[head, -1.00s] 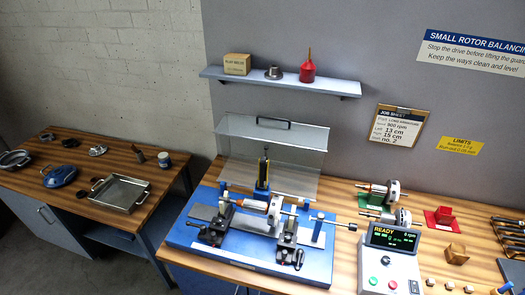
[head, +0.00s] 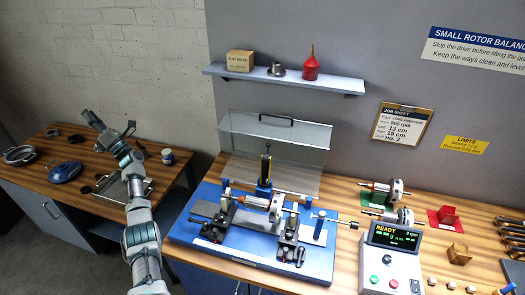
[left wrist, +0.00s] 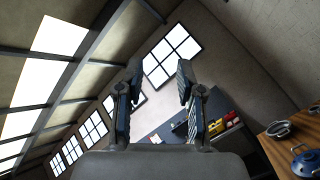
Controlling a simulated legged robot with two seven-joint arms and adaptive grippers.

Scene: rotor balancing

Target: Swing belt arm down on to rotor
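The rotor (head: 257,202), with a copper-coloured section and a pale disc, lies across the supports of the blue balancing machine (head: 205,253). The belt arm (head: 265,170), dark with yellow, stands upright behind the rotor. My left gripper (head: 112,126) is raised at the left, over the side table and well away from the machine. In the left wrist view my left gripper (left wrist: 158,85) has its two fingers apart with nothing between them. My right gripper is in neither current view.
A clear guard (head: 270,140) with a black handle stands open behind the machine. The control box (head: 388,265) reads READY at its right. Spare rotors (head: 390,190) lie further right. A metal tray (head: 143,189) sits on the side table, partly hidden by my left arm.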

